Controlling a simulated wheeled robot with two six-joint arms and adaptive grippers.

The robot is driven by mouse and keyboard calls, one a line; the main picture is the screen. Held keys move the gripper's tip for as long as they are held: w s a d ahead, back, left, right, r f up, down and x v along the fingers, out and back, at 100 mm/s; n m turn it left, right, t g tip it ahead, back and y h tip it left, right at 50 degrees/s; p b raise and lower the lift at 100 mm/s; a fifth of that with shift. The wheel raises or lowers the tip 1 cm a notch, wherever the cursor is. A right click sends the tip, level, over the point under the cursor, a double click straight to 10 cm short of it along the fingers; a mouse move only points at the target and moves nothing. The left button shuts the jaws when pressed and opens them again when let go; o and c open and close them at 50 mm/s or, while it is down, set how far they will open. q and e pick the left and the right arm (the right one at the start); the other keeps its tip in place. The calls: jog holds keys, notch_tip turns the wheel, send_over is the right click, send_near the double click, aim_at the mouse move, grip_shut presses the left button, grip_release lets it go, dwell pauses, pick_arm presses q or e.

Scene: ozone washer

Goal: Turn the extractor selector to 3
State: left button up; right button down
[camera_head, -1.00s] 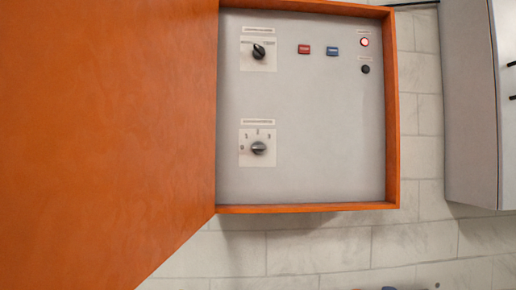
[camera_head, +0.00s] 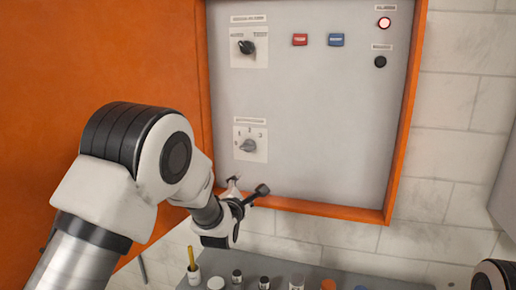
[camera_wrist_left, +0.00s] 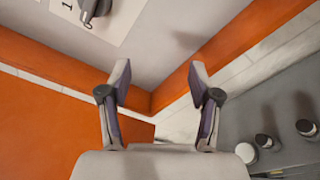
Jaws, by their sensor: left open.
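The extractor selector (camera_head: 248,146) is the lower grey knob on the panel, on a white plate marked 0, 1, 2 and 3. Its pointer appears to be turned left, towards 0. In the left wrist view the selector (camera_wrist_left: 97,8) is cut off by the top edge, with its end beside the printed 0. My left gripper (camera_head: 247,190) is below the selector, near the panel's lower edge, apart from the knob. In the left wrist view the fingers (camera_wrist_left: 160,72) are spread with nothing between them. My right gripper does not show.
Above are another knob (camera_head: 246,47), a red button (camera_head: 300,39), a blue button (camera_head: 336,40), a lit lamp (camera_head: 384,23) and a black button (camera_head: 380,62). An orange frame (camera_head: 340,210) borders the panel. Several small containers stand on a grey counter (camera_head: 400,284) below.

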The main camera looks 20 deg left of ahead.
pick_arm(q)
jog(key=p, duration=0.2)
send_near(247, 149)
notch_tip(247, 149, down, 2)
jog(key=w, duration=0.2)
notch_tip(247, 149, up, 2)
jog(key=shift+t, duration=0.4)
jog(key=w+p, duration=0.1)
jog(key=w, duration=0.1)
jog(key=w+p, duration=0.1)
jog(key=w, duration=0.2)
jog(key=w+p, duration=0.1)
jog(key=w, duration=0.1)
jog(key=shift+w+a+f+p, duration=0.2)
jog(key=shift+w+a+p, duration=0.05)
jog(key=shift+w+p, duration=0.15)
jog(key=shift+w+a+f, duration=0.1)
jog(key=shift+w+a, duration=0.05)
jog(key=shift+w, duration=0.05)
jog(key=shift+s+a, duration=0.1)
jog(key=shift+a, duration=0.1)
jog(key=shift+d, duration=0.15)
jog(key=c, duration=1.1)
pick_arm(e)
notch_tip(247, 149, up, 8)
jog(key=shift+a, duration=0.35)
